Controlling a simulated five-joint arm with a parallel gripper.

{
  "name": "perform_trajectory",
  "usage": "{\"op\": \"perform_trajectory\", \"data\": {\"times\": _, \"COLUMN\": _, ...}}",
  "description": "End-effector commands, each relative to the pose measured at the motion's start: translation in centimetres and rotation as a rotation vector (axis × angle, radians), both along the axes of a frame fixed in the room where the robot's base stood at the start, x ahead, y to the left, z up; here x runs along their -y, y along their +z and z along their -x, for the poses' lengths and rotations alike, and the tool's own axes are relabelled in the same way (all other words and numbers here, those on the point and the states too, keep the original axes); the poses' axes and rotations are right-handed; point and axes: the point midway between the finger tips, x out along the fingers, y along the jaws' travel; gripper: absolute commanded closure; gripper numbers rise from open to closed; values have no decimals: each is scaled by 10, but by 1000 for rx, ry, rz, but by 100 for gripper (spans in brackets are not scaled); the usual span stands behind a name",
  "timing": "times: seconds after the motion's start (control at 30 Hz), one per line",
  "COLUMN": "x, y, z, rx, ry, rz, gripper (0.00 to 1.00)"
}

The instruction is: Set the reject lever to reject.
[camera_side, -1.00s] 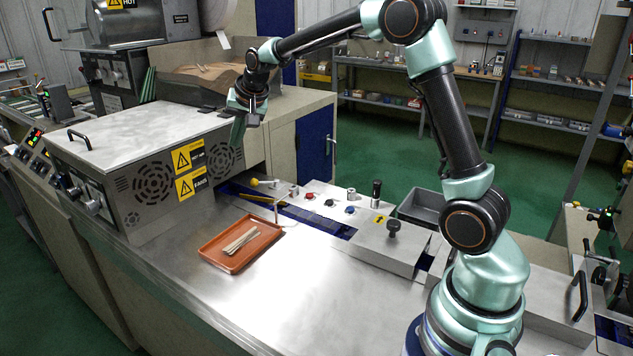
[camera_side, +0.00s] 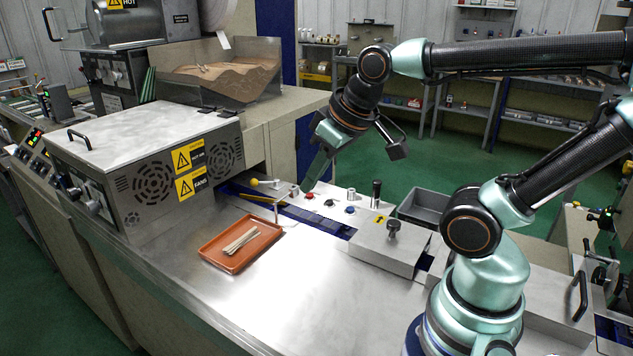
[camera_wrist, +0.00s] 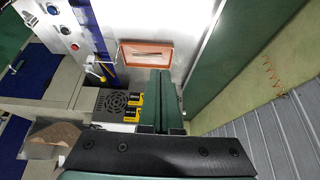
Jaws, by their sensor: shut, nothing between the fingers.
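A lever with a yellow knob (camera_side: 255,182) sticks out at the left end of the control panel (camera_side: 420,247), beside the heater box. It also shows in the wrist view (camera_wrist: 96,72), left of my fingers. Another lever with an upright black knob (camera_side: 376,190) stands farther right on the panel. No readable label shows which one is the reject lever. My gripper (camera_side: 308,186) is shut and empty, pointing down. In the side view its tips appear just above the panel's left end, near the red button (camera_side: 310,196); the height gap is hard to judge. My fingers also show in the wrist view (camera_wrist: 162,85).
An orange tray (camera_side: 212,256) with several sticks lies on the steel table. The heater box (camera_side: 150,150) with yellow warning signs stands at left. A blue button (camera_side: 350,210) and a dark round knob (camera_side: 393,226) are on the panel.

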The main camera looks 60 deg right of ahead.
Motion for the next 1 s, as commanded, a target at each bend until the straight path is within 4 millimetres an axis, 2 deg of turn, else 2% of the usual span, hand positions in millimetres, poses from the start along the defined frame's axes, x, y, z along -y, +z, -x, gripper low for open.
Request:
{"op": "perform_trajectory", "data": {"times": 0.07, "x": 1, "y": -1, "z": -1, "rx": 0, "ry": 12, "rz": 7, "gripper": 100}}
{"op": "perform_trajectory", "data": {"times": 0.17, "x": 5, "y": 0, "z": -14, "rx": 4, "ry": 28, "rz": 23, "gripper": 100}}
{"op": "perform_trajectory", "data": {"times": 0.37, "x": 25, "y": -1, "z": -71, "rx": 31, "ry": 93, "rz": 92, "gripper": 100}}
{"op": "perform_trajectory", "data": {"times": 0.53, "x": 50, "y": -14, "z": -124, "rx": 57, "ry": 155, "rz": 163, "gripper": 100}}
{"op": "perform_trajectory", "data": {"times": 0.77, "x": 91, "y": -50, "z": -190, "rx": 85, "ry": 236, "rz": 267, "gripper": 100}}
{"op": "perform_trajectory", "data": {"times": 1.0, "x": 139, "y": -108, "z": -242, "rx": 103, "ry": 316, "rz": 379, "gripper": 100}}
